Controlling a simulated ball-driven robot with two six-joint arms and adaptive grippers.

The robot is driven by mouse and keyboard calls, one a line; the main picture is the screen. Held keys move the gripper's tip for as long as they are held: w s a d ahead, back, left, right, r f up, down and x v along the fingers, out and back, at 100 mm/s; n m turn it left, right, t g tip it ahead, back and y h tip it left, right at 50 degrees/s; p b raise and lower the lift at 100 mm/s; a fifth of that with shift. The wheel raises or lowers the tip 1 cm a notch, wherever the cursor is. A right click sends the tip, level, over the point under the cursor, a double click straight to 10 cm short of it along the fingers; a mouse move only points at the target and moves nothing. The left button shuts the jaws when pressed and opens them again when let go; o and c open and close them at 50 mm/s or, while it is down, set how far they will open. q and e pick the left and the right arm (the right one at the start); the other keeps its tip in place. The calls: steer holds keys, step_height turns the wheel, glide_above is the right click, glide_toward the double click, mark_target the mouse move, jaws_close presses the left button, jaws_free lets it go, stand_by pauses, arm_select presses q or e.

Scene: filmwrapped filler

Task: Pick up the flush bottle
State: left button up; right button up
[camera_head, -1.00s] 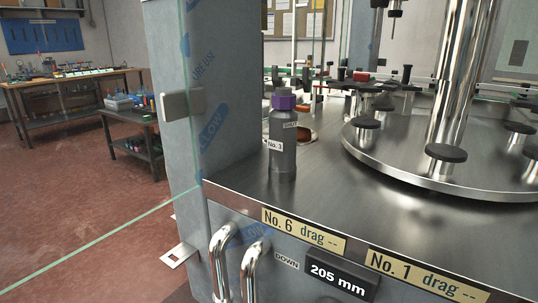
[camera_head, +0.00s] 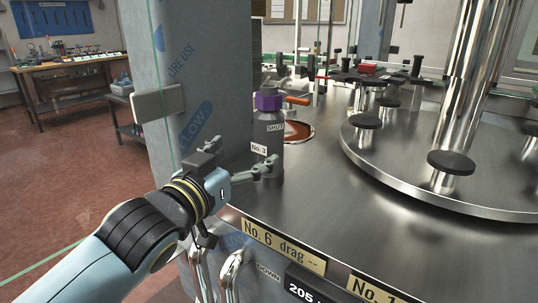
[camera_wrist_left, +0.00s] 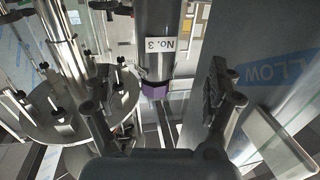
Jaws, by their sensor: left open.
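The flush bottle (camera_head: 268,135) is a dark grey cylinder with a purple cap and a "No. 3" label. It stands upright near the left edge of the steel machine top (camera_head: 325,205). My left gripper (camera_head: 264,172) reaches in from the left, its fingers at the lower part of the bottle. In the left wrist view the bottle (camera_wrist_left: 156,25) appears upside down, between and beyond the open fingers of the left gripper (camera_wrist_left: 162,112). I cannot tell whether a finger touches it. My right gripper is not in view.
A grey post (camera_head: 195,80) stands just left of the bottle. A round raised platform (camera_head: 400,175) with black-topped pegs and a chrome column (camera_head: 465,85) stands to the right. An orange-brown opening (camera_head: 298,132) lies behind the bottle. The front of the machine top is bare.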

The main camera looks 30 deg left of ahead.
mark_target(259, 142)
arm_select(q)
steer(key=w+p, duration=0.1)
steer(key=w, duration=0.4)
steer(key=shift+r, duration=0.15)
steer(key=w, duration=0.1)
steer(key=w+p, duration=0.1)
steer(key=w, duration=0.2)
steer(key=shift+w+d+r+p, duration=0.1)
steer(key=shift+w+r+p, duration=0.05)
steer(key=shift+r+p, duration=0.25)
steer(key=shift+w+f, duration=0.1)
steer(key=shift+w, duration=0.4)
steer(key=shift+s, duration=0.1)
steer(key=c, duration=1.8)
